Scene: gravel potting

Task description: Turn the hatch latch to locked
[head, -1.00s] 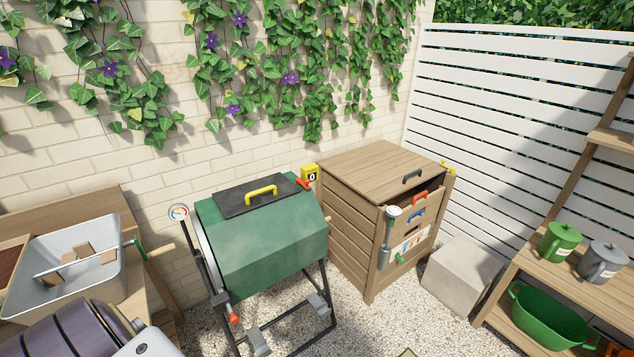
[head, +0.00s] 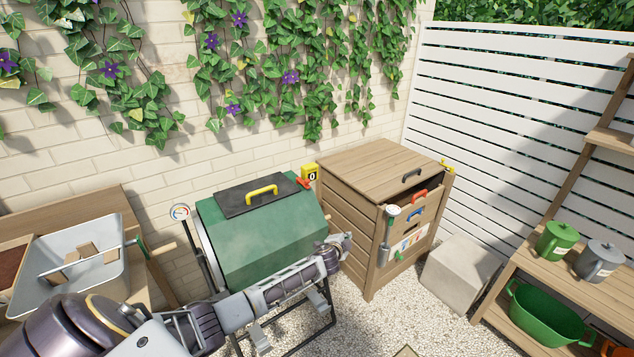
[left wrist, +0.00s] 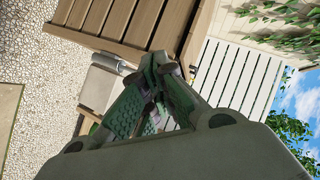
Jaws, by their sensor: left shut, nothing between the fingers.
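The green tumbler drum (head: 262,240) stands on a dark frame in the head view. On top is its dark hatch (head: 235,205) with a yellow handle (head: 262,194). A small red lever (head: 304,182), which looks like the hatch latch, sits at the hatch's right end, beside a yellow counter reading 0 (head: 311,174). My left arm crosses in front of the drum. My left gripper (head: 345,242) is at the drum's lower right, apart from and below the red lever. In the left wrist view its fingers (left wrist: 150,82) are shut and empty. My right gripper is not seen.
A wooden compost bin (head: 345,225) stands close right of my left gripper. A grey block (head: 458,274) and a shelf with green and grey watering cans (head: 558,240) are further right. A grey tub (head: 70,260) is at left. Open gravel lies in front of the bin.

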